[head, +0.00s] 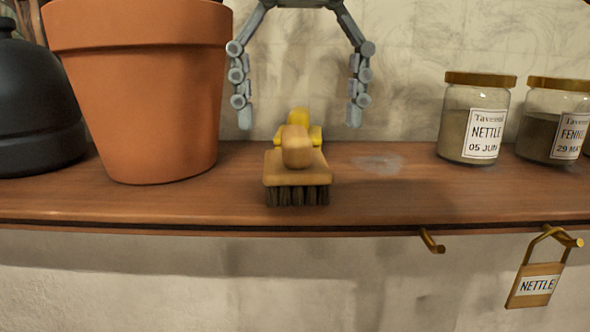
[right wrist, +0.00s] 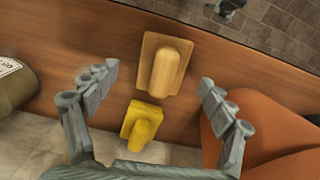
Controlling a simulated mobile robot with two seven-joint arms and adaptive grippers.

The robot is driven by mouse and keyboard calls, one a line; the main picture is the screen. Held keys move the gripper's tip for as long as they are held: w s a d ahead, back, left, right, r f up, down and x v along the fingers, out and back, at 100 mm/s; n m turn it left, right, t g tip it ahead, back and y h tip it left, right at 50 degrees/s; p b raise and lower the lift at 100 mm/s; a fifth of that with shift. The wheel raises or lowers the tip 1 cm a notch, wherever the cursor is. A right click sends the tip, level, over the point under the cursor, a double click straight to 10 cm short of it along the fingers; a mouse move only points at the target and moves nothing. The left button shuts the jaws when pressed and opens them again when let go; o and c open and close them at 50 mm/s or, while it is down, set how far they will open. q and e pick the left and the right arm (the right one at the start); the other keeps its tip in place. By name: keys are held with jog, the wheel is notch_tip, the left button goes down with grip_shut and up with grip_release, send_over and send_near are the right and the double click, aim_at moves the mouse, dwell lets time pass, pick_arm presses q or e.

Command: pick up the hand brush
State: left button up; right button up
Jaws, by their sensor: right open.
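The hand brush (head: 297,170) has a wooden block, a rounded wooden handle and dark bristles. It rests bristles down on the wooden shelf (head: 360,205). My right gripper (head: 300,118) is open above and behind it, one finger to each side, not touching it. In the right wrist view the brush (right wrist: 167,67) lies beyond the open fingertips (right wrist: 155,85). A yellow object (head: 298,118) stands right behind the brush, and in the right wrist view it (right wrist: 143,122) lies between the fingers. My left gripper is not in view.
A large terracotta pot (head: 145,90) stands close on the left, with a black rounded vessel (head: 35,105) beside it. Labelled jars (head: 470,120) (head: 553,125) stand on the right. Brass hooks (head: 432,241) and a NETTLE tag (head: 535,285) hang below the shelf edge. Shelf right of the brush is clear.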

aim_at(296, 130)
jog(key=shift+w+a+f, duration=0.1)
jog(key=shift+a+f, duration=0.05)
jog(key=shift+f, duration=1.1)
jog(key=shift+w+a+f, duration=0.1)
jog(key=shift+f, duration=1.15)
jog(key=shift+c, duration=0.4)
jog(key=c, duration=1.2)
